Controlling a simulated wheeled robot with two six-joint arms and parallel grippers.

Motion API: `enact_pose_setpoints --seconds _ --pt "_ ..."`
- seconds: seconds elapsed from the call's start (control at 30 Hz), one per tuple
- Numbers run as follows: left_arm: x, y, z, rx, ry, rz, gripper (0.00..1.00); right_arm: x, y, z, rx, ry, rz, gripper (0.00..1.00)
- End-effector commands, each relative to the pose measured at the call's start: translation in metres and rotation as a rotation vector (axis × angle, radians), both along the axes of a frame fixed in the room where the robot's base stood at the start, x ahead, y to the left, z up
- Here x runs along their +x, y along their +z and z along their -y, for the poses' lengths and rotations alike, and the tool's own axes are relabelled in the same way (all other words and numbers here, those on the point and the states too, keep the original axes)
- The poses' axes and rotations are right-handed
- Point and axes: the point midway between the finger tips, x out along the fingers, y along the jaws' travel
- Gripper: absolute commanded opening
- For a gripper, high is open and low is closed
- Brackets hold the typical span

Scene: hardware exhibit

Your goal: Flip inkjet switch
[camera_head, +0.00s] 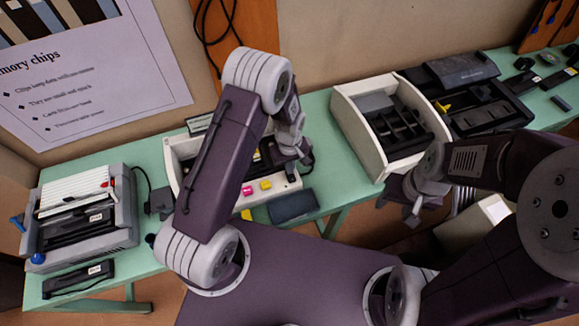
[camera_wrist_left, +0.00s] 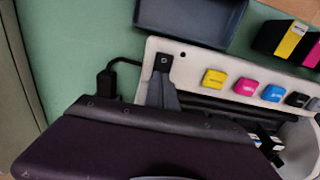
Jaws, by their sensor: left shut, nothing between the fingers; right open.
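The inkjet printer is an open white case; its front rim (camera_head: 283,190) shows in the head view, partly hidden behind my left arm. In the left wrist view, its white rim (camera_wrist_left: 200,62) carries coloured ink labels in a row. A small black switch (camera_wrist_left: 163,59) with a pale mark sits at the rim's end, near a black cable plug. My left gripper (camera_head: 304,157) is over the printer's right end, shut and empty. Its grey fingertips (camera_wrist_left: 163,80) are right beside the switch; I cannot tell if they touch. My right gripper (camera_head: 411,210) is open and empty, off the table edge.
A dark tray (camera_head: 293,206) lies in front of the printer. A grey printer (camera_head: 125,215) stands at left, and a white open case (camera_head: 359,137) at right. Cartridges (camera_wrist_left: 290,40) lie near the rim. Some green tabletop (camera_wrist_left: 75,35) is bare.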

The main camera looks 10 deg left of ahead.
Motion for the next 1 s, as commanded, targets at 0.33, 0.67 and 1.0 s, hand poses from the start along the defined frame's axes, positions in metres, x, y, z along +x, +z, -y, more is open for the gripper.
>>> enact_pose_setpoints --seconds 0.33,0.67,1.0 --pt "0.0 -0.004 0.0 0.0 0.0 0.0 0.0 0.0 0.0 0.0 0.0 0.0 0.0 0.51" --pt "0.0 -0.009 -0.001 0.001 -0.001 -0.003 0.0 0.0 -0.003 0.0 0.0 0.0 0.0 0.51" --pt "-0.012 -0.005 0.006 0.002 -0.002 -0.008 0.0 0.0 0.002 0.0 0.0 0.0 0.0 0.51"
